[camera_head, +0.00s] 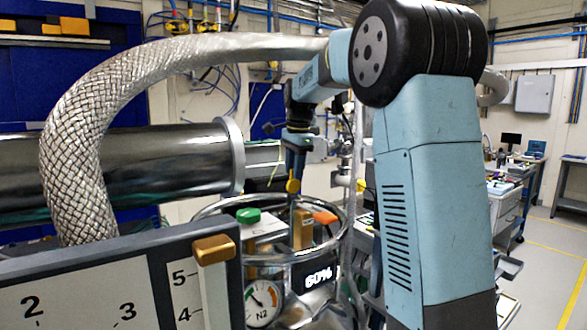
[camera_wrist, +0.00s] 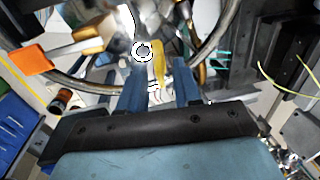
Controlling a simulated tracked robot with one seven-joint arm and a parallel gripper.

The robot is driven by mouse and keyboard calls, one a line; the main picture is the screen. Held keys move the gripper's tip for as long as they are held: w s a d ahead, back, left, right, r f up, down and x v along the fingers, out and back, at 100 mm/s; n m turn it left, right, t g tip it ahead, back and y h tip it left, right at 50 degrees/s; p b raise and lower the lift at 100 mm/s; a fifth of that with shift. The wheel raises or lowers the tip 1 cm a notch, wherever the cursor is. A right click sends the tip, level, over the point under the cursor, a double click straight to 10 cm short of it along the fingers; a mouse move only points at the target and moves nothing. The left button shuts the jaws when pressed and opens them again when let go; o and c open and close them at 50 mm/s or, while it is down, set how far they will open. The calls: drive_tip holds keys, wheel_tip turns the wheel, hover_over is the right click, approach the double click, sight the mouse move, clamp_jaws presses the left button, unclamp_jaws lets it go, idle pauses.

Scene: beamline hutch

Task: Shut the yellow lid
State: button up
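A small yellow piece (camera_head: 293,186), which I take to be part of the yellow lid, stands over the top of the round metal vessel (camera_head: 262,258). In the wrist view this yellow piece (camera_wrist: 160,66) lies between the blue fingers, with visible gaps beside it. My gripper (camera_head: 295,160) points down over the vessel; in the wrist view my gripper (camera_wrist: 160,82) is open around the yellow piece. I cannot tell whether a finger touches it. A tan block (camera_head: 302,229) stands below the yellow piece. The lid's hinge and underside are hidden.
A green knob (camera_head: 248,215) and an orange knob (camera_head: 325,217) flank the yellow piece; the orange one also shows in the wrist view (camera_wrist: 33,57). A metal ring (camera_head: 347,232) surrounds the vessel top. A braided hose (camera_head: 75,150) and numbered panel (camera_head: 90,290) crowd the left.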

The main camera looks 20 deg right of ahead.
clamp_jaws()
idle(1.4)
